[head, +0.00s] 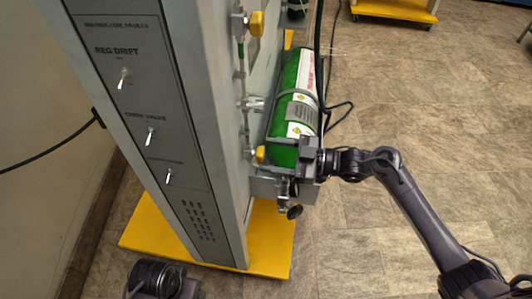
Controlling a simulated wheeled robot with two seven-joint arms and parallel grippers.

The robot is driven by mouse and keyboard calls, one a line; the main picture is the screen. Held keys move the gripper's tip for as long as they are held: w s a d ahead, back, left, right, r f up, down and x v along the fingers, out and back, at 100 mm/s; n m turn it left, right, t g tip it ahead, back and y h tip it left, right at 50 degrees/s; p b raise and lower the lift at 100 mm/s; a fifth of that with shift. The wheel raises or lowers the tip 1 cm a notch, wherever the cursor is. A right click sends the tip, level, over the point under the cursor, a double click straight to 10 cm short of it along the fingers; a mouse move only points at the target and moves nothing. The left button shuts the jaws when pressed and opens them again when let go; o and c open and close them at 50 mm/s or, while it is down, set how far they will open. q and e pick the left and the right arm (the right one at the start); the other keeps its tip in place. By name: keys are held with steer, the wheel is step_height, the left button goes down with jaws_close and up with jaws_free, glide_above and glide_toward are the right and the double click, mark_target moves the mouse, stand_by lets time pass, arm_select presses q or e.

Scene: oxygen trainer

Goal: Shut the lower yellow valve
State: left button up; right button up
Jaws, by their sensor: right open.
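The lower yellow valve (261,154) is a small yellow handle on the pipework at the side of the grey panel cabinet (210,120). It sits just left of the bottom end of the green cylinder (287,128). My right gripper (306,157) is open, in front of the cylinder's bottom end, to the right of the valve. A visible gap separates it from the yellow handle in the picture; I cannot tell the depth between them. My left gripper does not show; a dark part, likely of my left arm, is at the bottom left.
An upper yellow valve (257,24) is higher on the same pipework. A dark knob (294,211) hangs below the cylinder. The cabinet stands on a yellow base (268,240). Black hoses run beside the cylinder. The tiled floor (440,130) at right is largely clear.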

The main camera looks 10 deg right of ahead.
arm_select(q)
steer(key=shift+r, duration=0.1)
arm_select(e)
steer(key=shift+x, duration=0.8)
steer(key=c, duration=1)
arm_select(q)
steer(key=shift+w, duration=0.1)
arm_select(e)
steer(key=m+p, duration=0.3)
steer(key=p, duration=0.1)
steer(key=shift+r, duration=0.2)
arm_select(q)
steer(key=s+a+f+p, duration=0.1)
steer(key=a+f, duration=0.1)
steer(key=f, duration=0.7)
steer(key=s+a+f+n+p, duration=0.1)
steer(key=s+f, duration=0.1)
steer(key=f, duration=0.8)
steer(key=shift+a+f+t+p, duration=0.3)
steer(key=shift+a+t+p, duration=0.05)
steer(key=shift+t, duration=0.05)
arm_select(e)
steer(key=m, duration=0.4)
steer(key=shift+f, duration=0.2)
